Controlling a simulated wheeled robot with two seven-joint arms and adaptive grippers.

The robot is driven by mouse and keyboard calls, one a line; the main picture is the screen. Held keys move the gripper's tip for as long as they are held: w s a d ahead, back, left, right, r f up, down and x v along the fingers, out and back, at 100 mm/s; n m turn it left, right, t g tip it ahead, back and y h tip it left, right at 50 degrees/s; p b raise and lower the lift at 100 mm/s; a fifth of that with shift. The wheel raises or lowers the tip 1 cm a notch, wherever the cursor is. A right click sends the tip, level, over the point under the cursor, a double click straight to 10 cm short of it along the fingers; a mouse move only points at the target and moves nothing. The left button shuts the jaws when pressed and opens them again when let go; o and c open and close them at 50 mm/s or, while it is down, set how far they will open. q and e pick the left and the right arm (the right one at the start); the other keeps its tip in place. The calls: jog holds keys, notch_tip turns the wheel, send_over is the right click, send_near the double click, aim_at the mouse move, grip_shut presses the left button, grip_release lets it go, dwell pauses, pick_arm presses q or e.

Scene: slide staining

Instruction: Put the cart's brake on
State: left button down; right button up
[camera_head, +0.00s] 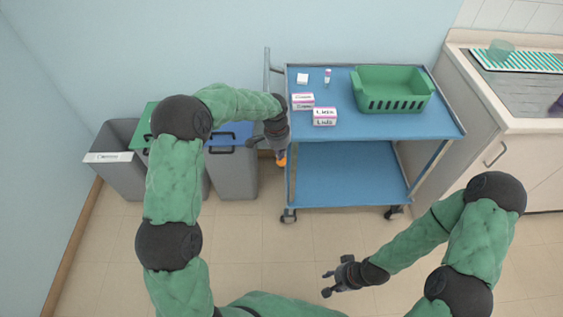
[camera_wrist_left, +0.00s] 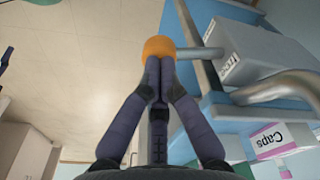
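The blue cart (camera_head: 390,126) stands against the wall with two shelves and castors. Its brake lever has an orange knob (camera_head: 281,161) at the cart's left side; the knob (camera_wrist_left: 158,47) also shows in the left wrist view, on a short grey rod (camera_wrist_left: 200,53) reaching to the cart frame. My left gripper (camera_head: 280,147) is beside the cart's left edge, pointing down at the knob. Its fingers (camera_wrist_left: 158,68) are pressed together, with their tips at the knob; I cannot tell whether they touch it. My right gripper (camera_head: 328,282) is open and empty above the floor, in front of the cart.
A green basket (camera_head: 392,103), small boxes (camera_head: 324,121) and a small bottle (camera_head: 327,76) are on the cart top. Grey bins (camera_head: 235,181) stand left of the cart. A counter with a sink (camera_head: 520,90) is at the right. The floor in front is clear.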

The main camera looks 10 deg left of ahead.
pick_arm(q)
jog(key=shift+f, duration=0.2)
jog(key=shift+f+b, duration=0.9)
jog(key=shift+f, duration=0.95)
jog(key=shift+w+r, duration=0.1)
jog(key=shift+r, duration=0.05)
jog(key=shift+s+a+r+p, duration=0.25)
jog(key=shift+s+p, duration=0.05)
jog(key=shift+s, duration=0.05)
jog(key=shift+s+a+r+p, duration=0.15)
jog(key=shift+s+a, duration=0.15)
jog(key=shift+s, duration=0.15)
jog(key=shift+s+a+r+p, duration=0.15)
jog(key=shift+s+a, duration=0.1)
jog(key=shift+s, duration=0.2)
notch_tip(320, 180, up, 12)
jog(key=s, duration=0.1)
jog(key=shift+a, duration=0.35)
